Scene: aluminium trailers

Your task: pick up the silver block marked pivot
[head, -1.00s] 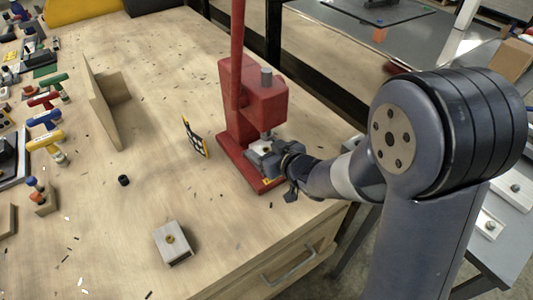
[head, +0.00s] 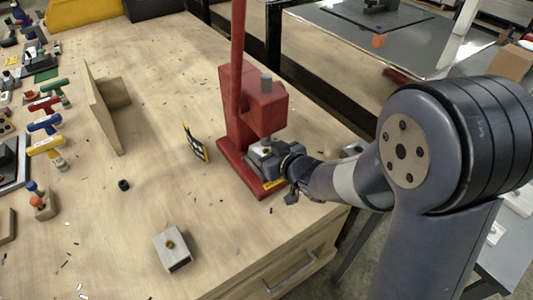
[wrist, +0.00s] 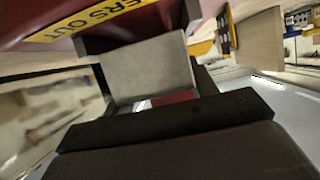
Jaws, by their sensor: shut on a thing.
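My gripper (head: 266,161) is at the red press's base in the head view, under the press head. It is shut on a silver block (wrist: 150,72), which fills the space between the jaws in the wrist view. A second silver block (head: 172,249) with a brass-coloured centre lies on the table at the front, apart from my gripper.
The red press (head: 240,130) stands close around my gripper, with its head overhead. A small black-and-yellow sign (head: 195,142) stands left of it. A black cylinder (head: 123,185) and a wooden upright (head: 105,110) are farther left. The table's front edge and drawer (head: 290,268) are near.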

